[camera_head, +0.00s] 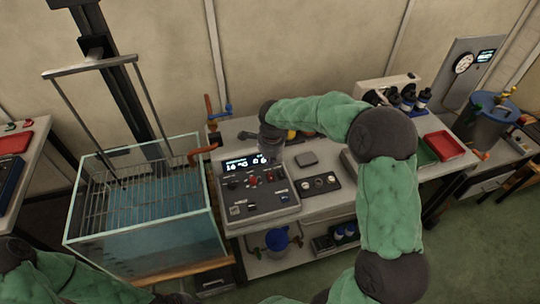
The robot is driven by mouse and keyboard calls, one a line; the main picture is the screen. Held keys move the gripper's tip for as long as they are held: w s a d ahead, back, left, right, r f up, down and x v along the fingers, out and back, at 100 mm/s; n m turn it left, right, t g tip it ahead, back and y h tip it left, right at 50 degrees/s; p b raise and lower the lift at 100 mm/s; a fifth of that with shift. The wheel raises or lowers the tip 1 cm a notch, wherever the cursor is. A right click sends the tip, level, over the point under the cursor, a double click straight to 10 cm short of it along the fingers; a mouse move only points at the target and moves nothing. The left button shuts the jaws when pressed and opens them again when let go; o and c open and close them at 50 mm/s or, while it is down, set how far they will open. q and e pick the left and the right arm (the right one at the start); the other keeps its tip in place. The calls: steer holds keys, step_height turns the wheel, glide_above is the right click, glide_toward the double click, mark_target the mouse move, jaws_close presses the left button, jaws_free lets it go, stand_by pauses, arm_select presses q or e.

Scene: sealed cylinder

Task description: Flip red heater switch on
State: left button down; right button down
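A grey control panel (262,201) with a lit display (243,162), knobs and small switches stands on the bench, right of the glass tank. A small red switch (253,181) shows near the middle of the panel; its position is too small to read. My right gripper (271,154) reaches down over the panel's back right edge, above and a little right of the red switch. Its fingers are small and dark, so I cannot tell whether they are open or touching the panel. My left arm shows at the lower left, but its gripper is out of view.
A glass tank (150,245) with a wire rack stands left of the panel. A small box with round knobs (318,184) sits right of it. Red (444,145) and green trays, dark bottles and a blue drum (484,122) are farther right. My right arm arches over the bench.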

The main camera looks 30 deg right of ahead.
mark_target(269, 174)
steer(key=f, duration=0.2)
steer(key=f+b, duration=0.1)
steer(key=f, duration=0.2)
steer(key=w+f, duration=0.1)
steer(key=f, duration=0.2)
steer(key=shift+w+d, duration=0.1)
steer(key=shift+d, duration=0.05)
